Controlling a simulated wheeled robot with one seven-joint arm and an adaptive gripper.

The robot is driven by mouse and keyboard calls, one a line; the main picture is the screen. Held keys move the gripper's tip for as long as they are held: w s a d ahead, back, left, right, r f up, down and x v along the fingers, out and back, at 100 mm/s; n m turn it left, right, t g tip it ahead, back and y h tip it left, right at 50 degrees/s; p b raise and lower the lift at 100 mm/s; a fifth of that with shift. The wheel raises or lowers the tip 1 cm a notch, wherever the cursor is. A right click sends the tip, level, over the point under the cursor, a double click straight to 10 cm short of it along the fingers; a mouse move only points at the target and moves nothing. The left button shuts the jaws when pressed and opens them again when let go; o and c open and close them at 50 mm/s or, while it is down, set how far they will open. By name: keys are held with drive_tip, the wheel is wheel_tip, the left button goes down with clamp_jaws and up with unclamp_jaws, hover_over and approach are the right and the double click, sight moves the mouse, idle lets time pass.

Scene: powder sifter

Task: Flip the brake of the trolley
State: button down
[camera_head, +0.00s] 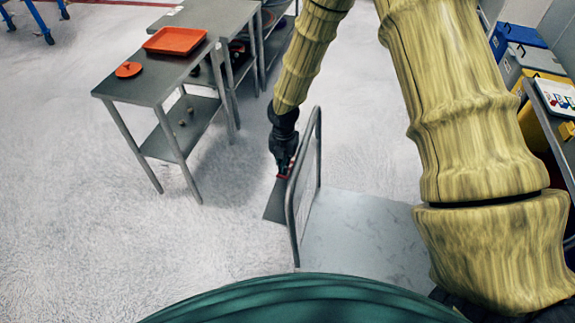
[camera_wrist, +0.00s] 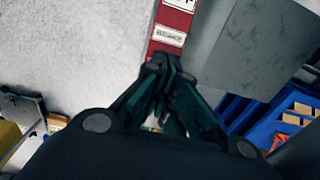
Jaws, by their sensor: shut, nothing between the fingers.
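The trolley has an upright metal handle frame (camera_head: 296,200) and a flat grey platform (camera_head: 360,235). In the wrist view the red brake (camera_wrist: 173,22) is a strip with white labels, running upward beyond the fingertips beside a grey panel of the trolley (camera_wrist: 250,50). My gripper (camera_head: 283,168) is shut and empty, pointing down on the left side of the handle frame. Its fingertips (camera_wrist: 164,64) are at the lower end of the red strip; I cannot tell whether they touch.
Grey tables with an orange tray (camera_head: 175,40) and an orange lid (camera_head: 128,69) stand at the upper left. Blue, grey and yellow bins (camera_head: 540,75) line the right side. The floor left of the trolley is clear. A blue crate (camera_wrist: 275,115) shows in the wrist view.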

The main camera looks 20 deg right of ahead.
drive_tip(key=shift+f+b, duration=0.45)
drive_tip(key=shift+f, duration=0.75)
idle(1.0)
drive_tip(key=shift+r, duration=0.1)
drive_tip(key=shift+r+p, duration=2.85)
drive_tip(key=shift+r, duration=0.55)
